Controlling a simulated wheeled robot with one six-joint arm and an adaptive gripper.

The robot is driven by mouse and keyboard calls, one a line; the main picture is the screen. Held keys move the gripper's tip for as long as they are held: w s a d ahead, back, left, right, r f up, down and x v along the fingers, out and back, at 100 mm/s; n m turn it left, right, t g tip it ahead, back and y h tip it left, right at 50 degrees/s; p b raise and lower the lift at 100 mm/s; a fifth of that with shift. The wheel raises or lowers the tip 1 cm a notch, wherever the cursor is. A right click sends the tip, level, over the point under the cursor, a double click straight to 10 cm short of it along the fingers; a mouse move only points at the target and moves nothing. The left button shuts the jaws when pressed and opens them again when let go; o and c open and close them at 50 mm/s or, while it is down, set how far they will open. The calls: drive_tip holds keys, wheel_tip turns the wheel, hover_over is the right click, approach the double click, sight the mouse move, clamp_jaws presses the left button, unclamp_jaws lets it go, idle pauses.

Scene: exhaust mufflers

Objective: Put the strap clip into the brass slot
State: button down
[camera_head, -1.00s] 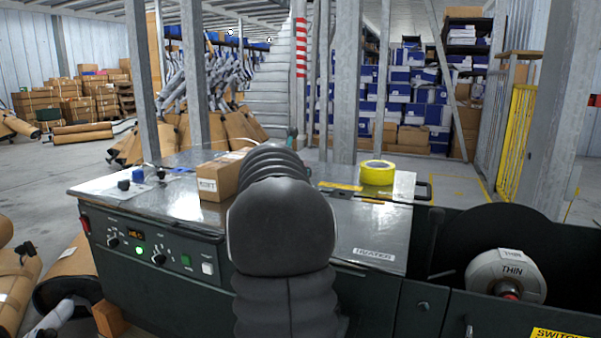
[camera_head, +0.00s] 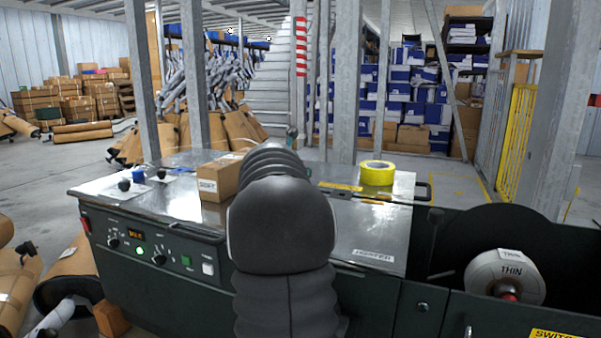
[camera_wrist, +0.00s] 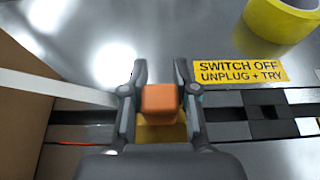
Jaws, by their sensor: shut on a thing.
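In the wrist view my gripper (camera_wrist: 160,82) is shut on an orange block, which I take to be the strap clip (camera_wrist: 160,101). Its fingers stand on either side of it. A brass-coloured piece (camera_wrist: 160,131), which looks like the brass slot, shows just below the clip in the picture, partly covered by it. I cannot tell whether clip and brass touch. A pale strap (camera_wrist: 55,88) runs in from the left to the left finger. In the head view my own arm hides the gripper, the clip and the slot.
A yellow tape roll (camera_head: 376,173) stands on the metal bench top (camera_head: 345,222), with a yellow warning label (camera_wrist: 240,71) nearby. A cardboard box (camera_head: 218,181) stands left of my arm. Dark grooves with grey blocks (camera_wrist: 228,114) run right of the gripper.

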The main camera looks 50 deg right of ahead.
drive_tip(key=shift+f+b, duration=0.4)
drive_tip(key=shift+f, duration=0.1)
idle(0.3)
drive_tip(key=c, duration=0.8)
unclamp_jaws()
drive_tip(key=v, duration=1.2)
drive_tip(key=shift+a, duration=0.1)
